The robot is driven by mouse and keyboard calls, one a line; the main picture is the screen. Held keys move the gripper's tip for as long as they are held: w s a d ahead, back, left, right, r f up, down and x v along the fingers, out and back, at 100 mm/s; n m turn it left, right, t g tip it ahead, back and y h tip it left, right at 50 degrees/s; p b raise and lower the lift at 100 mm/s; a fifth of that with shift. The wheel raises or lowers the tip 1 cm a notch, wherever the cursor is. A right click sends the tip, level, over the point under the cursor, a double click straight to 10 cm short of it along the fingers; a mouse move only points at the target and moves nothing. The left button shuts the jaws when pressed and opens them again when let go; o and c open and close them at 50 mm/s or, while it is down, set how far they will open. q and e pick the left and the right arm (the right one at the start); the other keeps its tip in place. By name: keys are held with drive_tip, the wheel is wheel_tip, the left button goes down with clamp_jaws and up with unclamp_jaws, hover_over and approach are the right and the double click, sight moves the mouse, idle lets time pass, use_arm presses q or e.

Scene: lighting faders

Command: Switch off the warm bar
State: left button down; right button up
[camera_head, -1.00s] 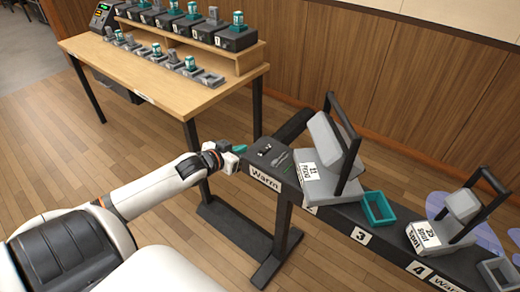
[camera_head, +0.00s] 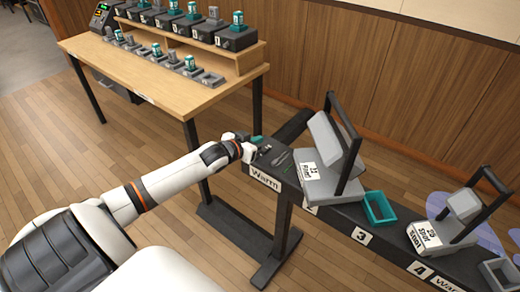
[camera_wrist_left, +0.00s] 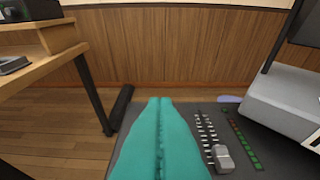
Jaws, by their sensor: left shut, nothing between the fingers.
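The dark bar labelled Warm (camera_head: 265,180) runs from the middle to the lower right. At its near-left end is a fader panel (camera_head: 281,160). In the left wrist view the panel shows a grey fader knob (camera_wrist_left: 222,157) at the lower end of a track with white marks, beside a strip of small lights (camera_wrist_left: 241,139), mostly green with red at the far end. My left gripper (camera_head: 257,140) is over this end of the bar; its teal fingers (camera_wrist_left: 160,102) are shut and empty, left of the knob in the wrist view. My right gripper is not in view.
A grey lamp fixture (camera_head: 330,185) with a dark yoke stands on the bar just right of the panel. A teal open tray (camera_head: 379,208) and another fixture (camera_head: 440,232) sit farther along. A wooden table (camera_head: 150,92) with fader modules stands behind left.

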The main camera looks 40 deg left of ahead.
sight(268, 147)
use_arm(q)
drive_tip(key=x, duration=0.3)
drive_tip(key=shift+s+f, duration=0.1)
drive_tip(key=shift+f, duration=0.1)
drive_tip(key=shift+s+f, duration=0.25)
drive_tip(key=shift+f, duration=1.45)
drive_tip(key=shift+s, duration=0.1)
drive_tip(key=shift+s+f, duration=0.15)
drive_tip(key=shift+f, duration=0.25)
drive_tip(key=shift+r+p, duration=0.85)
drive_tip(key=shift+p, duration=0.1)
